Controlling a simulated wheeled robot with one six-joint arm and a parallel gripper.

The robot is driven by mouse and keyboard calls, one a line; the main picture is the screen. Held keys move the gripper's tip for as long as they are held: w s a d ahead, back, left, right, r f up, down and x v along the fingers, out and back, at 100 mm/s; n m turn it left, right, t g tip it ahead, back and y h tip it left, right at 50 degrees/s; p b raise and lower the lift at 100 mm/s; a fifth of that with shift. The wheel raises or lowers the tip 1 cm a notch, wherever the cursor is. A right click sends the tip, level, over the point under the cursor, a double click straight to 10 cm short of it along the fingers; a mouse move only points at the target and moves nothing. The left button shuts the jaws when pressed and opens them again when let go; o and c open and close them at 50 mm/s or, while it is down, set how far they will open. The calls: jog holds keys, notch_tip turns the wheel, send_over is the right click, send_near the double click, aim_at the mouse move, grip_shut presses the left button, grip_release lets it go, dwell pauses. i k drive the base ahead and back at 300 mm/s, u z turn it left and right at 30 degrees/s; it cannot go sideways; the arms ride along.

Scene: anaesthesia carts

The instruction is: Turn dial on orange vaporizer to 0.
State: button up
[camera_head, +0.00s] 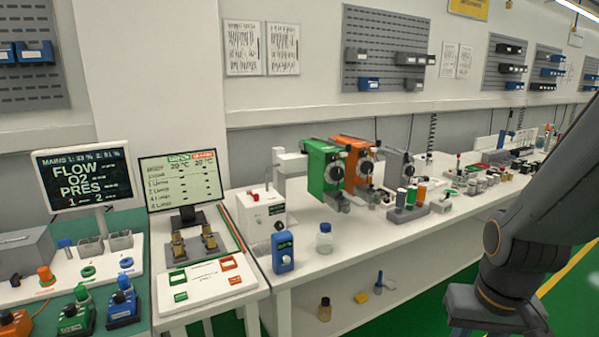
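The orange vaporizer (349,143) hangs in the middle of the picture, on a bracket over the white bench. It is between the green vaporizer (318,164) and a grey unit (396,165). Its round dial (366,166) faces right, toward the front of the bench. The dial's marks are too small to read, so I cannot tell its setting. The green vaporizer hides part of the orange one's left side. My dark arm fills the right edge of the picture, well apart from the vaporizers. My gripper is not in view.
Small bottles (410,196) stand right of the vaporizers. A blue device (282,252) and a clear blue-capped bottle (324,238) stand on the bench in front. A screen (181,180) stands at left.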

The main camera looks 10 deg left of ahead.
aim_at(367, 167)
jog(key=u, duration=0.7)
jog(key=i, duration=0.4)
